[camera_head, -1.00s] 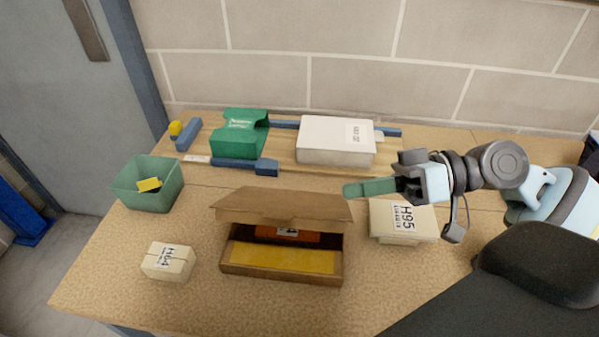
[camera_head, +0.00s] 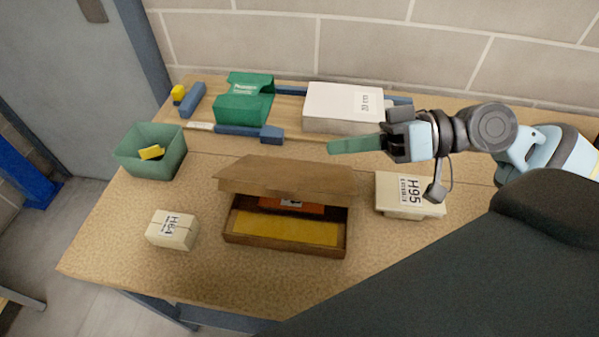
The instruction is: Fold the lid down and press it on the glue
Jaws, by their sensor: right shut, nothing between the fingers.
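A brown cardboard box (camera_head: 240,241) stands on the table, near its middle. Its lid (camera_head: 285,179) is raised at the back and tilts forward over the opening, not closed. I cannot make out any glue. My right gripper (camera_head: 356,145) is shut with its green fingers together, holding nothing, behind and to the right of the lid, apart from it. My left gripper is out of view.
A carton marked H95 (camera_head: 398,195) is right of the box; a carton marked H64 (camera_head: 172,230) is to the left. A green bin (camera_head: 176,155) stands at the left edge. A green carton (camera_head: 243,106) and white box (camera_head: 341,105) stand behind. The table front is clear.

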